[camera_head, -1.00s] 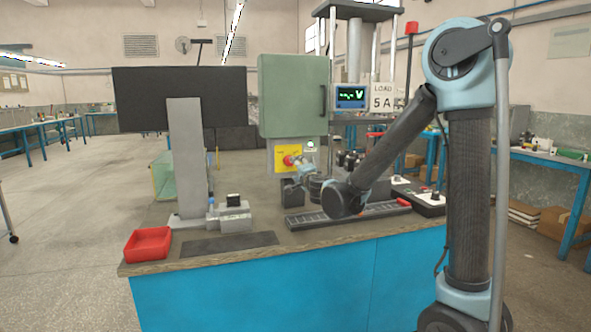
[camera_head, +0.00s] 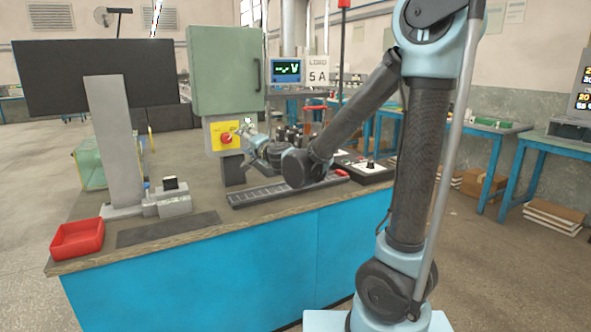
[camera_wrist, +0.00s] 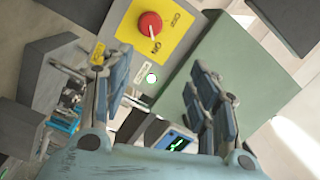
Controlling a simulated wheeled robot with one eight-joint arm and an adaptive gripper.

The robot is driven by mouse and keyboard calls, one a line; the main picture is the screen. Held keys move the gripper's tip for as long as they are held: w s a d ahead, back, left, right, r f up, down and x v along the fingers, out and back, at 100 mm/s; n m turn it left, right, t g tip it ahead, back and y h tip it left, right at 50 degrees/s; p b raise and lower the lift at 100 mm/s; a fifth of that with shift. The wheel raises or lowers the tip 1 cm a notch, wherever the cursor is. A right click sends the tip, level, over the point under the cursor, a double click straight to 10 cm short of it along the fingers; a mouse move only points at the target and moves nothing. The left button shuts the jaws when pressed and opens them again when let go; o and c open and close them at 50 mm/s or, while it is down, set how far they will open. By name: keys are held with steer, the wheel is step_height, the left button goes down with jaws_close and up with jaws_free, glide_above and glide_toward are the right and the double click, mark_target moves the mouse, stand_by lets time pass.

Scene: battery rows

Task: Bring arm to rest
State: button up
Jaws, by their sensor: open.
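My gripper (camera_head: 250,146) is a light-blue two-finger hand at the end of my arm, which reaches over the blue-fronted bench. It hangs in front of the yellow switch panel (camera_head: 218,139) with its red knob (camera_head: 226,138). In the wrist view my gripper (camera_wrist: 160,85) has its fingers spread wide apart with nothing between them. The red knob (camera_wrist: 150,24) lies beyond the fingers on the yellow panel (camera_wrist: 172,50). Whether the fingers touch anything cannot be told, but they look apart from the knob.
The green cabinet (camera_head: 222,70) stands above the panel. A long black slotted tray (camera_head: 270,193) lies below the arm. A red bin (camera_head: 77,240), a dark mat (camera_head: 170,229) and a grey fixture (camera_head: 165,202) stand at left. A voltage display (camera_head: 286,71) is behind.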

steer(key=s+d+f+n+g+h, duration=0.2)
steer(key=s+d+f+g+h, duration=0.1)
steer(key=s+d+f, duration=0.4)
steer(key=s+d+f+n+g+h, duration=0.2)
steer(key=s+d+f+g+h, duration=0.2)
steer(key=s+d+f, duration=0.4)
steer(key=s+d+f+n+g+h, duration=0.2)
steer(key=s+d+f+g+h, duration=0.2)
steer(key=s+d+f, duration=0.4)
steer(key=s+d, duration=0.4)
steer(key=d, duration=0.5)
steer(key=s+d+g, duration=0.1)
steer(key=s+d, duration=0.2)
steer(key=d, duration=0.6)
steer(key=shift+s+d+n, duration=0.3)
steer(key=shift+s+d, duration=0.1)
steer(key=shift+w+f+g, duration=0.15)
steer(key=shift+w+g, duration=0.15)
steer(key=shift+w, duration=0.2)
steer(key=shift+c, duration=0.5)
